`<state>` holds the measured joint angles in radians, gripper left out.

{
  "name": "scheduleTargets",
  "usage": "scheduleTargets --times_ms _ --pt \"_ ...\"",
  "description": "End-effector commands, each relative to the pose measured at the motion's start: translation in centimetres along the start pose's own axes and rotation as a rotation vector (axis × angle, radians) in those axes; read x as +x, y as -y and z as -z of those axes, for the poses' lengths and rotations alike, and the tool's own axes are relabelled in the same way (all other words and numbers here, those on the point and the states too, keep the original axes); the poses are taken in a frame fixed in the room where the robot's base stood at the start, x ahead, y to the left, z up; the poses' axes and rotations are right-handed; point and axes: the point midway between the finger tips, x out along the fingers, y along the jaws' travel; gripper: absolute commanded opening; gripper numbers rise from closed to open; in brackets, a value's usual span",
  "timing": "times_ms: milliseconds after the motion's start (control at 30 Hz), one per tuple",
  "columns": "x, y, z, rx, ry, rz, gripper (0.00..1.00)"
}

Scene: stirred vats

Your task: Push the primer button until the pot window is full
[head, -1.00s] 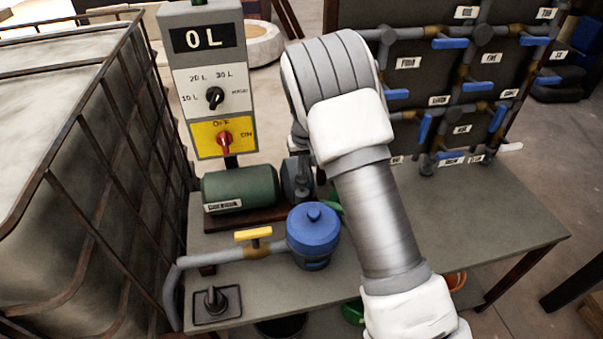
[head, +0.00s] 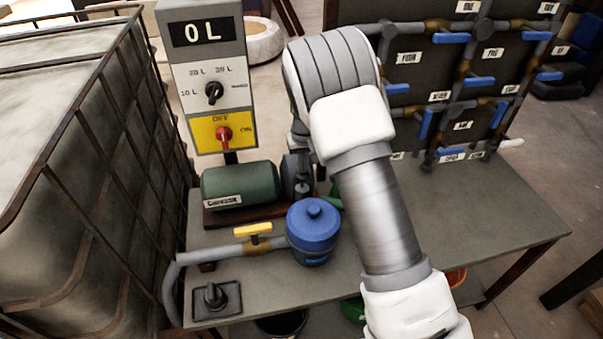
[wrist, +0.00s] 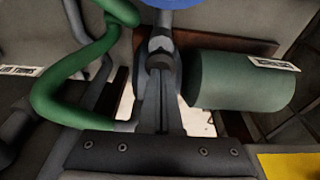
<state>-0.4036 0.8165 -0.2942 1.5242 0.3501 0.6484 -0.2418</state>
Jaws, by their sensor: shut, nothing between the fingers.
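The pot (head: 313,232) with its blue lid stands upright on the bench, left of my forearm. A small darker strip low on its front may be the window; its fill level is too small to read. The blue lid (wrist: 195,3) shows at the top edge of the wrist view. My gripper (wrist: 161,75) is shut and empty, pointing down over the grey pump fittings beside the green motor (head: 240,187). The motor (wrist: 240,82) lies to the right in the wrist view. I cannot single out the primer button; the fingers may hide it. Contact cannot be told.
The control box (head: 205,75) reads 0 L above a dial and red switch. A yellow-handled valve (head: 253,230) sits on the pipe into the pot. A black knob on a plate (head: 213,297) stands front left. A caged tank (head: 75,150) borders the left; valve pipework stands behind right.

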Motion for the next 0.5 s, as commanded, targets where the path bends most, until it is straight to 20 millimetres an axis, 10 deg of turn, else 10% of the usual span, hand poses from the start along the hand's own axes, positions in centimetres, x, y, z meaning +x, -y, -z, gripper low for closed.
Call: scheduleTargets --times_ms 500 --pt "2.4 0.0 -0.5 0.0 0.0 0.0 0.0"
